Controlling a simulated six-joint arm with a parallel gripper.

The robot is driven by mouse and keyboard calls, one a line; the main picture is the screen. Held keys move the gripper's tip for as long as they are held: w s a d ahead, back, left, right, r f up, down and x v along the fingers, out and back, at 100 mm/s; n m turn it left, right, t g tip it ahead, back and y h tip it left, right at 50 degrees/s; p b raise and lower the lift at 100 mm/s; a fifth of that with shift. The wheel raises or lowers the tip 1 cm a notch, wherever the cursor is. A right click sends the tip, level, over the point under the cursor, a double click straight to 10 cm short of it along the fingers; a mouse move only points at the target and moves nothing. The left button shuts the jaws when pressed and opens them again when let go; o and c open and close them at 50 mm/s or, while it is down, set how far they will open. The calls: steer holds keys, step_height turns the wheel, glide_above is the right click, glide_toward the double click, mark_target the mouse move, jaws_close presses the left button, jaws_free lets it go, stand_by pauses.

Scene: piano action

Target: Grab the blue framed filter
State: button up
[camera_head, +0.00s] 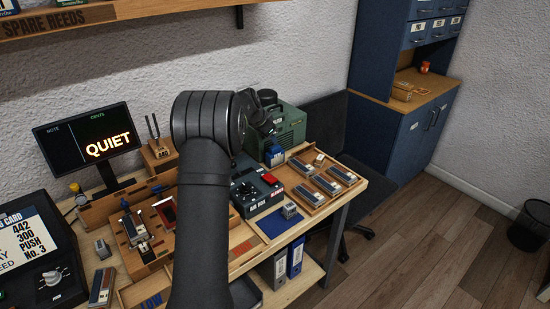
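A small blue block-like part (274,155), which may be the blue framed filter, is at the front of the green machine (291,128). It is too small to make out a frame or a filter face. My gripper (268,131) is just above it, in front of the green machine, pointing down and to the right. The gripper is dark and small here. I cannot tell whether its fingers are open or touch the blue part. My arm hides part of the bench.
A dark control box (256,194) with a red part stands right of my arm. A wooden tray (322,182) holds several reed-like blocks. A lit "QUIET" monitor (88,137), a tuning fork on a wooden box (157,151) and a red-framed piece (167,212) are on the left.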

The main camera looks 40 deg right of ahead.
mark_target(275, 147)
steer(key=x, duration=0.5)
steer(key=shift+s+a+f, duration=0.15)
steer(key=shift+a+f, duration=0.1)
steer(key=shift+d+f, duration=0.25)
steer(key=shift+f, duration=0.05)
jaws_close()
